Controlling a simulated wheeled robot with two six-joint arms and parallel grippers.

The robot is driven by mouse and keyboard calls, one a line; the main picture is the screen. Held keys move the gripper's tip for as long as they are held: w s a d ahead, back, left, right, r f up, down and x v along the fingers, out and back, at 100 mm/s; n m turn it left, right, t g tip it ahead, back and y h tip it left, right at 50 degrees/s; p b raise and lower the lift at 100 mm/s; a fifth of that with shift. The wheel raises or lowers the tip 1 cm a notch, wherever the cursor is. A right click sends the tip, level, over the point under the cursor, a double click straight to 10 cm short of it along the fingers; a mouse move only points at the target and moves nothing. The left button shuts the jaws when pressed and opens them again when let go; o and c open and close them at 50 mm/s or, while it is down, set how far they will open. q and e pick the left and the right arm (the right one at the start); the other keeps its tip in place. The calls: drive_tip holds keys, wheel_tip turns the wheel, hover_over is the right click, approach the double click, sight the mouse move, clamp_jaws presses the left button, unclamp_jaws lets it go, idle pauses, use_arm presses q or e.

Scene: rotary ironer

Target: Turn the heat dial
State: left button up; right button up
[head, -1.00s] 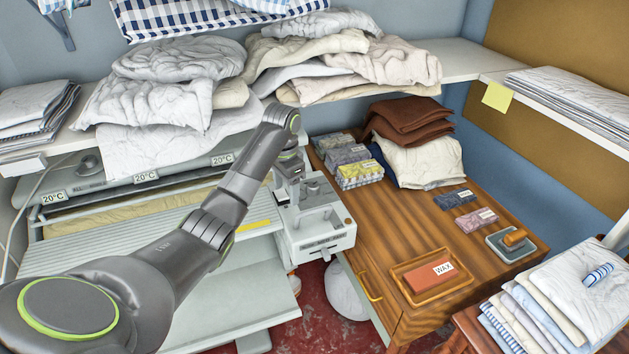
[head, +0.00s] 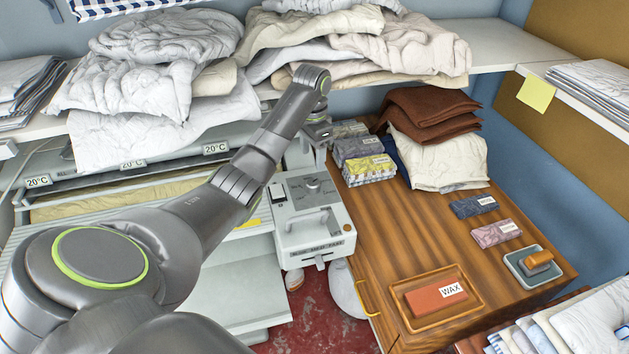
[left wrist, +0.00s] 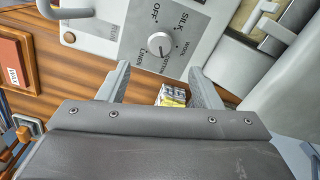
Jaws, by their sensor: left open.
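The heat dial (head: 312,185) is a small round grey knob on top of the pale control box (head: 312,232) at the ironer's right end. In the left wrist view the dial (left wrist: 160,44) has a lettered ring reading OFF, SILK, WOOL, COTTON and LINEN. A small mark shows on the knob, but I cannot tell its exact setting. My left gripper (left wrist: 160,75) is open and empty, its fingers pointing toward the dial and apart from it. In the head view the left gripper (head: 318,135) is behind the dial, partly hidden by my arm. My right gripper is not in view.
A handle stands on the box in front of the dial. The wooden table (head: 400,240) to the right holds a wax tray (head: 408,318), small cloth packets and folded brown cloths (head: 430,112). A shelf with heaped linen (head: 160,50) hangs close behind my arm.

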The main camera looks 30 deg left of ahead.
sight(313, 182)
use_arm(q)
wheel_tip(313, 182, down, 10)
drive_tip(key=shift+r+p, duration=0.15)
drive_tip(key=shift+p, duration=0.9)
drive_tip(key=shift+c, duration=0.3)
drive_tip(key=c, duration=0.9)
drive_tip(key=shift+c, duration=0.2)
